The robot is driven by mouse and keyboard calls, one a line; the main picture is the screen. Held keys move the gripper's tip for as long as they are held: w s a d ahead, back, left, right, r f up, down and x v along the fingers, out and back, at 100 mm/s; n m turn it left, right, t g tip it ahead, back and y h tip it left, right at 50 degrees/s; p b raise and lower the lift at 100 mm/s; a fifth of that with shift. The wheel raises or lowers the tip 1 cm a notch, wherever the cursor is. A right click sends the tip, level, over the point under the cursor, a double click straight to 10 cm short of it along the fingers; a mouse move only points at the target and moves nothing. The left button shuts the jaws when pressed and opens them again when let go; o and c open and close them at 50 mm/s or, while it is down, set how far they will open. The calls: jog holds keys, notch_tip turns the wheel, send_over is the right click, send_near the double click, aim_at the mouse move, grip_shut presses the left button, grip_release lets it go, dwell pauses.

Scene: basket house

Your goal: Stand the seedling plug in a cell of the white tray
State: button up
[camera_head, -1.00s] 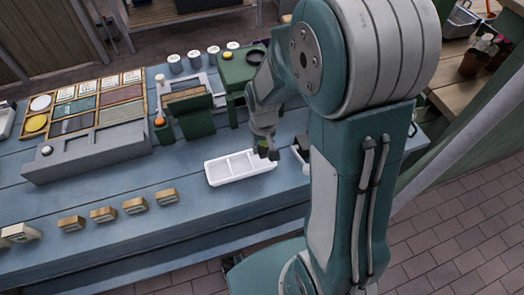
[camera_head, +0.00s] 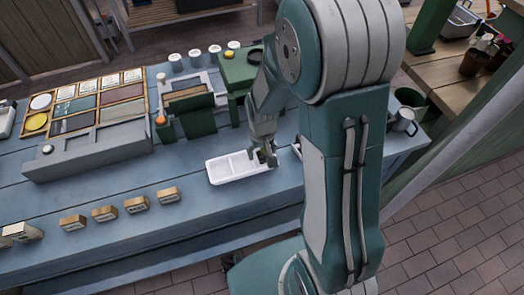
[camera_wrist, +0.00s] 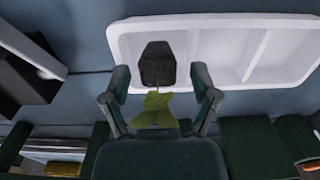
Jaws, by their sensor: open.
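The white tray (camera_head: 237,179) lies on the blue-grey bench, its cells in a row. In the wrist view the tray (camera_wrist: 252,52) fills the upper right. The seedling plug has a dark soil block (camera_wrist: 157,64) and green leaves (camera_wrist: 157,108). Its soil block overlaps the tray's left-end cell, with the leaves toward my gripper. I cannot tell whether it touches the cell floor. My gripper (camera_wrist: 160,82) is open, one finger on each side of the plug with gaps visible. In the head view my gripper (camera_head: 267,158) is over the tray's right end, largely hiding the plug.
A green stand (camera_head: 238,75) and a grey-green rack (camera_head: 190,105) stand behind the tray. Several small tan blocks (camera_head: 135,204) line the bench's front left. A metal mug (camera_head: 404,122) stands at the right. The bench in front of the tray is clear.

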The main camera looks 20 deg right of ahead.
aim_at(262, 153)
notch_tip(262, 153, up, 12)
jog(key=s+r+t, duration=0.5)
jog(key=s+r, duration=0.8)
jog(key=s, duration=0.1)
jog(key=shift+s+r+t, duration=0.15)
jog(key=shift+r+t, duration=0.15)
